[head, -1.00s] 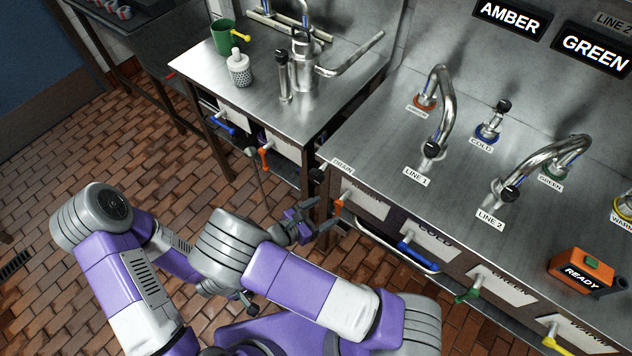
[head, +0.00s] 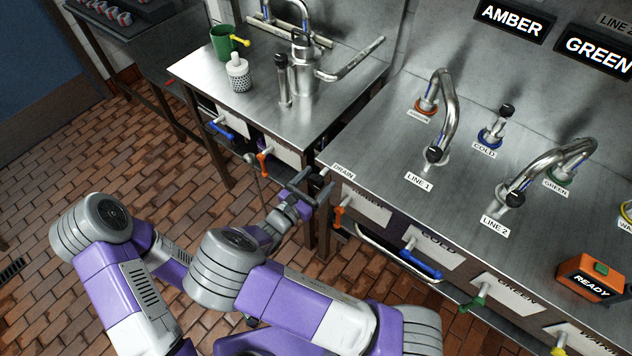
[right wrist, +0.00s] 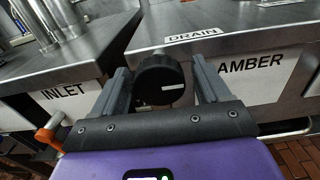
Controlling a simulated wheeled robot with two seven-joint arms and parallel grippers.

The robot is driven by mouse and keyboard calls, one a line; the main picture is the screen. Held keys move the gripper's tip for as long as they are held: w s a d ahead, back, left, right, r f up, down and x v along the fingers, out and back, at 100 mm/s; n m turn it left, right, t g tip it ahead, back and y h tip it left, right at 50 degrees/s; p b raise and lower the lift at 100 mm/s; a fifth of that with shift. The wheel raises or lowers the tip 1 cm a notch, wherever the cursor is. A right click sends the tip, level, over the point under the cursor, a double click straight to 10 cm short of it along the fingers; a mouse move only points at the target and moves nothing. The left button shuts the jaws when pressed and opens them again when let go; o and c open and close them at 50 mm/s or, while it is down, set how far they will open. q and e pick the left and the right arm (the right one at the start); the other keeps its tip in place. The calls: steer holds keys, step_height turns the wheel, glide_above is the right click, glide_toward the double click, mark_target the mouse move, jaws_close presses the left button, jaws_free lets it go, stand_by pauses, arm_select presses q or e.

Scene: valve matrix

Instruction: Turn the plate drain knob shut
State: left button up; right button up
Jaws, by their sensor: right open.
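The drain knob (right wrist: 160,80) is black and round with a short white mark lying about level to the right of its centre. It sticks out of the steel bench front below the DRAIN label (right wrist: 194,37), which also shows in the head view (head: 343,172). My right gripper (head: 314,182) is open at the bench's left front corner. In the right wrist view its two fingers (right wrist: 161,70) stand on either side of the knob, with a gap visible on each side. I cannot make out my left gripper behind the arms.
An orange-handled valve (right wrist: 50,132) sits at the INLET panel, left of the gripper. Another orange handle (head: 339,215) and a blue handle (head: 421,264) stick out of the bench front to the right. A lower steel table (head: 215,80) stands at the left.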

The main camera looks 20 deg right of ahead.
steer(key=shift+c, duration=0.2)
steer(key=c, duration=0.9)
steer(key=shift+m, duration=0.3)
steer(key=m, duration=0.3)
steer(key=shift+m, duration=0.3)
steer(key=m+b, duration=0.1)
steer(key=m, duration=0.3)
steer(key=shift+a+m+b, duration=0.1)
steer(key=shift+m+b, duration=0.2)
steer(key=shift+b, duration=0.05)
steer(key=m+b, duration=0.2)
steer(key=m, duration=0.2)
steer(key=shift+w, duration=0.1)
steer(key=shift+a+r+m+b, duration=0.15)
steer(key=shift+m+b, duration=1.4)
steer(key=shift+m, duration=0.95)
